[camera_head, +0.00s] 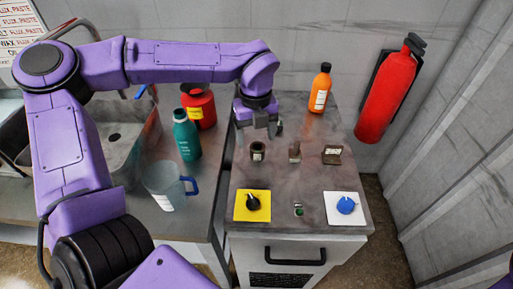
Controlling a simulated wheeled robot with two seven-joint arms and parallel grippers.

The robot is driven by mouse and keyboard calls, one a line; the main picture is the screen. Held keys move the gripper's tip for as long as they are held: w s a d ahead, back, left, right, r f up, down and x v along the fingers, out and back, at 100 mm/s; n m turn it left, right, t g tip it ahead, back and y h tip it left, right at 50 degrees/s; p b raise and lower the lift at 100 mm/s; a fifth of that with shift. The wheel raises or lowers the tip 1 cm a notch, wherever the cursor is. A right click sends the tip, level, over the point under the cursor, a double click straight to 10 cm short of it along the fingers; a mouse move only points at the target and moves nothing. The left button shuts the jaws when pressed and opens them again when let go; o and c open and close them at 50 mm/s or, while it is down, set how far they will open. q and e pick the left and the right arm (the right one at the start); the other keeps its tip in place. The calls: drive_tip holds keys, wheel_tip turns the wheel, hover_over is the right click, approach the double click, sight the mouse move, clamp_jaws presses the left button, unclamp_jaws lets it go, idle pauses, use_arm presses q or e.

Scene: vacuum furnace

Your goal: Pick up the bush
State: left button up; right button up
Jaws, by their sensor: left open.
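A short dark cylinder with a ring-like top (257,151), which looks like the bush, stands on the grey furnace top (310,185). My left gripper (259,133) points down just behind and above it in the picture. The gripper is open, and nothing shows between its fingers. The height gap between fingers and bush is hard to judge. My right gripper is out of view.
A small brown block (294,152) and a dark box (332,155) stand right of the bush. An orange bottle (320,88) is behind. A yellow-plated knob (252,204) and blue knob (346,204) are in front. A jug (164,184) and green bottle (187,137) stand left.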

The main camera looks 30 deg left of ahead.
sight(257, 146)
use_arm(q)
drive_tip(key=f, duration=0.2)
drive_tip(key=w+f, duration=0.1)
drive_tip(key=f, duration=0.1)
drive_tip(key=f+p, duration=0.1)
drive_tip(key=f, duration=0.1)
drive_tip(key=shift+w, duration=0.25)
drive_tip(key=shift+s+a, duration=0.15)
drive_tip(key=shift+s, duration=0.2)
drive_tip(key=shift+c, duration=0.5)
drive_tip(key=shift+w, duration=0.15)
drive_tip(key=c, duration=1)
drive_tip(key=shift+c, duration=1.2)
drive_tip(key=shift+r, duration=0.15)
